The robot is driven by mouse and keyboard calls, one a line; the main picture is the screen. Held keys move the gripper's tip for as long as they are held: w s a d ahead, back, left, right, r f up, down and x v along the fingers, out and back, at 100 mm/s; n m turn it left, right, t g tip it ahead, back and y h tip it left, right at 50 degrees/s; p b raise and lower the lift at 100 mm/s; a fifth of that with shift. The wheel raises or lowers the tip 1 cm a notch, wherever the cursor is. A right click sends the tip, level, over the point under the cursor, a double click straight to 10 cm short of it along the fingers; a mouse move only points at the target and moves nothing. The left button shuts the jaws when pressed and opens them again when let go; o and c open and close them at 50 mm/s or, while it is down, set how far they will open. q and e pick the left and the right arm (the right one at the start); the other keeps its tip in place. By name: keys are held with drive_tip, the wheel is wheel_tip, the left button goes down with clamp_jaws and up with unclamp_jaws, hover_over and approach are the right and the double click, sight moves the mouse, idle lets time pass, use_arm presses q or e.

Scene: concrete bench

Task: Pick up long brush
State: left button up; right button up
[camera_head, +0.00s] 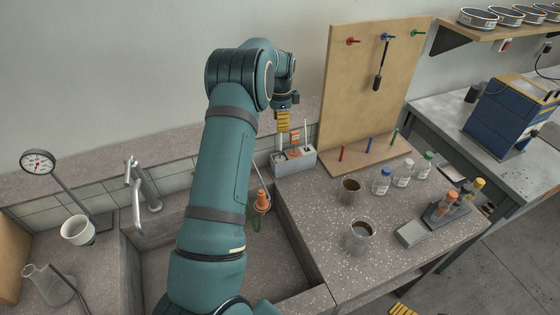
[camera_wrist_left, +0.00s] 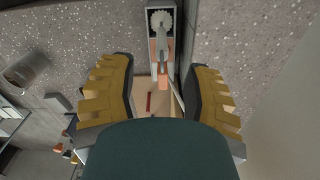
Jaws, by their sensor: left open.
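My left gripper (camera_head: 283,122) hangs at the back of the bench, just above a grey holder (camera_head: 294,161) beside the sink. Its yellow fingers are open and wide apart in the left wrist view (camera_wrist_left: 160,98). A brush with a round white bristle head (camera_wrist_left: 162,20) lies between them in that view, in line with the holder and seemingly beyond the fingertips. Orange parts and a thin pale stick (camera_head: 305,130) stand up from the holder in the head view. I cannot tell which is the long brush. A yellow ribbed finger of my right gripper (camera_head: 403,310) shows at the bottom edge.
A wooden pegboard (camera_head: 350,95) with a dark hanging tool (camera_head: 378,78) stands right of the holder. Two beakers (camera_head: 349,190), several capped bottles (camera_head: 403,173) and a tube rack (camera_head: 446,207) stand on the right counter. A tap (camera_head: 140,190) is at the sink's left.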

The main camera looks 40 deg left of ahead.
sight(280, 150)
use_arm(q)
drive_tip(key=shift+o, duration=0.2)
drive_tip(key=shift+a+f, duration=0.15)
drive_tip(key=shift+f, duration=2.55)
clamp_jaws()
